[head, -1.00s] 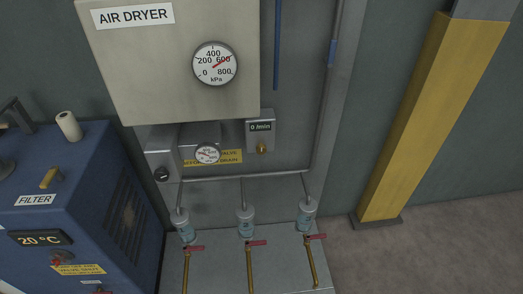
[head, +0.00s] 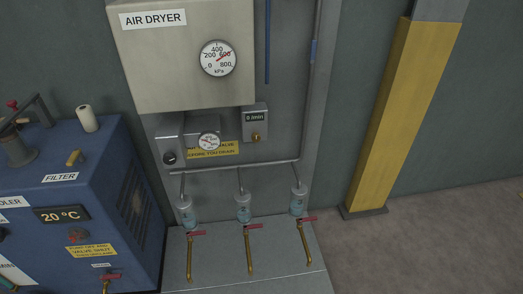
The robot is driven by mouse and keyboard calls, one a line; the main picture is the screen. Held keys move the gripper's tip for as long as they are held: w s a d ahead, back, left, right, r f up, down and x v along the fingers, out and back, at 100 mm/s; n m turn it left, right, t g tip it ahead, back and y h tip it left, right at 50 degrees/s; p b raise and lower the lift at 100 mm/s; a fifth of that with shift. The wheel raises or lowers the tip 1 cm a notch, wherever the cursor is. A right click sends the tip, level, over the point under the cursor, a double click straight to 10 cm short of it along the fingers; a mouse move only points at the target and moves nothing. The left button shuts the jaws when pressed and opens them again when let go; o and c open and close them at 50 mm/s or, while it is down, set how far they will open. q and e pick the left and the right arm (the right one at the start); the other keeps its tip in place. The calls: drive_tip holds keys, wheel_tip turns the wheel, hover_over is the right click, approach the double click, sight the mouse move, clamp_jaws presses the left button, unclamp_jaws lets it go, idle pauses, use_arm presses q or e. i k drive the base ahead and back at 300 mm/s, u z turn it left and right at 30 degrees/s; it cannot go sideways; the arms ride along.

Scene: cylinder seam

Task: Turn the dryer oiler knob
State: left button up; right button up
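The grey air dryer cabinet (head: 150,60) hangs on a wall panel at upper middle. Below its right corner is a small grey box (head: 254,112) with a dark display ending in "/min"; its digit is too small to read surely. A small brass knob (head: 256,136) sits on the lower part of this box and appears to be the oiler knob. Its exact turn angle is too small to tell. A black round knob (head: 169,158) sits on another grey box to the left. Neither of my grippers is in view.
A blue machine (head: 90,190) with a "20 °C" display stands at left. Several red-handled valves (head: 251,227) on brass pipes are below the dryer. A yellow column (head: 400,110) stands at right, with open floor (head: 430,240) beside it.

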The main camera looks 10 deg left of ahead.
sight(256, 137)
drive_tip(key=z, duration=0.85)
drive_tip(key=i, duration=0.5)
